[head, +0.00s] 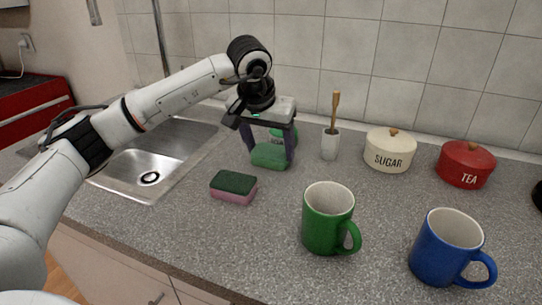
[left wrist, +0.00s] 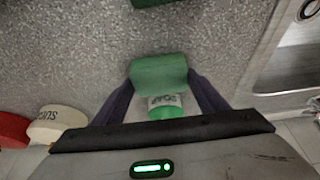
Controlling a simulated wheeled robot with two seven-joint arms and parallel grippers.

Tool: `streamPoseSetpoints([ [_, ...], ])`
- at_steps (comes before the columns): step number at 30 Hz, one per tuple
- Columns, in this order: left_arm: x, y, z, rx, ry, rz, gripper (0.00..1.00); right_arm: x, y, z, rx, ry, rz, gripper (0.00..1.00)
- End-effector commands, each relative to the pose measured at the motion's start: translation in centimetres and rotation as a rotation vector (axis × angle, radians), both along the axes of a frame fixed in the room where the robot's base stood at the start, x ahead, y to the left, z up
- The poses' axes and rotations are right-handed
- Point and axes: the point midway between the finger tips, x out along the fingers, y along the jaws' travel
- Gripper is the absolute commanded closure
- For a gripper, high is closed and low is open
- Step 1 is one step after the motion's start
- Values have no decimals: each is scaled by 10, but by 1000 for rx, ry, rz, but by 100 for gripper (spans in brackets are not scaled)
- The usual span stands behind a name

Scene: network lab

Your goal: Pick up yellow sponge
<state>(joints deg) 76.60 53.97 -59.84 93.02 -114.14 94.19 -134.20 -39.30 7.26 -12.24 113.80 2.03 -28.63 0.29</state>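No yellow face shows on any sponge. A green sponge (head: 269,157) sits between the fingers of my left gripper (head: 272,158), low over the counter. In the left wrist view this sponge (left wrist: 159,74) spans the space between the two fingertips (left wrist: 160,82); I cannot tell whether they press on it. Its underside is hidden. A second sponge (head: 233,186), dark green on top and pink below, lies flat on the counter, nearer and to the left. My right gripper is not in view.
A soap bottle (left wrist: 165,104) stands close behind the sponge. A brush holder (head: 330,144), sugar pot (head: 388,151) and tea pot (head: 466,164) stand along the wall. A green mug (head: 327,223) and a blue mug (head: 440,249) stand in front. A sink (head: 150,163) is at left.

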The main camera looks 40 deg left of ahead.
Motion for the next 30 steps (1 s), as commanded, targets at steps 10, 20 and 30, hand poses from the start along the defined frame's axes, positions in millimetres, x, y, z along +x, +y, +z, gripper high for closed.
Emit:
streamPoseSetpoints([
  [10, 0, 0, 0, 0, 0, 0, 55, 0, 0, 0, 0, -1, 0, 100],
  [20, -1, 1, 12, 0, -1, 2, 55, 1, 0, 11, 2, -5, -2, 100],
  [30, -8, -3, 36, 1, 0, -1, 55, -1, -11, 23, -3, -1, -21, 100],
])
